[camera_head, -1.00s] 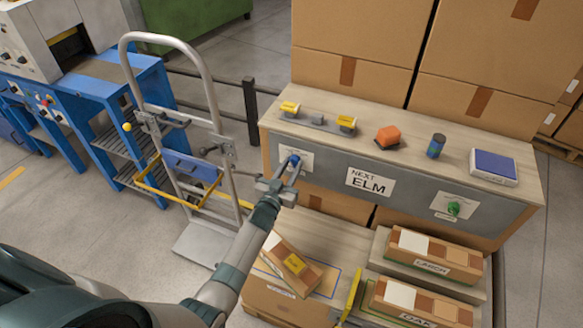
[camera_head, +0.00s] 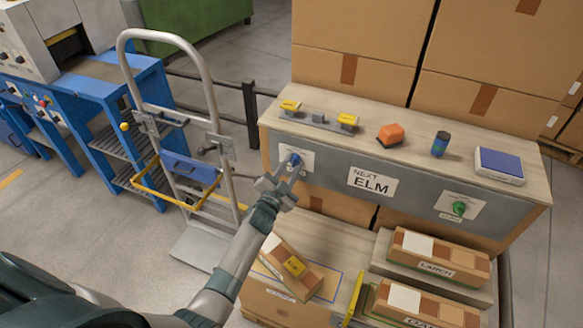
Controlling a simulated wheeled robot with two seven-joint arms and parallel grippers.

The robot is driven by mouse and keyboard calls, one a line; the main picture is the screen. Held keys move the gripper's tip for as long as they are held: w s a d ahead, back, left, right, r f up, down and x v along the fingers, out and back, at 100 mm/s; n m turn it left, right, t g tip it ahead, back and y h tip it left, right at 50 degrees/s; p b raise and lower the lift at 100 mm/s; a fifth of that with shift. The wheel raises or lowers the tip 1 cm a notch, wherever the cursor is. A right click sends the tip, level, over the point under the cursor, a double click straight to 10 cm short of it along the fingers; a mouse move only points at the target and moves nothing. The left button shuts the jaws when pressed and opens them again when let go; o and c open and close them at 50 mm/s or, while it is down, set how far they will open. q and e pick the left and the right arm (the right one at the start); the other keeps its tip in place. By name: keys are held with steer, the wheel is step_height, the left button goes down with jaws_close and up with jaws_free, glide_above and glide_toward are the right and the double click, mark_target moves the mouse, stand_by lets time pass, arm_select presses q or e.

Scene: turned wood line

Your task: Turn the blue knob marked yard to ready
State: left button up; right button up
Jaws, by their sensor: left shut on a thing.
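The blue knob (camera_head: 296,158) sits on a white plate at the left end of the grey front panel (camera_head: 330,174). My left gripper (camera_head: 290,169) is at the knob, its fingers shut on it. The fingers and knob overlap, and the gripper hides the lower part of the plate, so its marking cannot be read. A green knob (camera_head: 459,208) is on another white plate at the right end of the panel. My right gripper is not in view.
On the bench top (camera_head: 375,119) are a yellow-ended holder (camera_head: 318,117), an orange block (camera_head: 390,133), a blue-banded can (camera_head: 440,143) and a blue pad (camera_head: 499,164). Boxed samples (camera_head: 438,252) lie below. A hand truck (camera_head: 205,78) stands left of my arm.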

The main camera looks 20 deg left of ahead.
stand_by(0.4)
arm_select(q)
steer(key=o, duration=1.1)
steer(key=shift+c, duration=0.2)
steer(key=shift+s, duration=0.1)
steer(key=s+b, duration=0.3)
steer(key=s, duration=1.4)
steer(key=shift+s+b, duration=0.15)
steer(key=shift+b, duration=0.2)
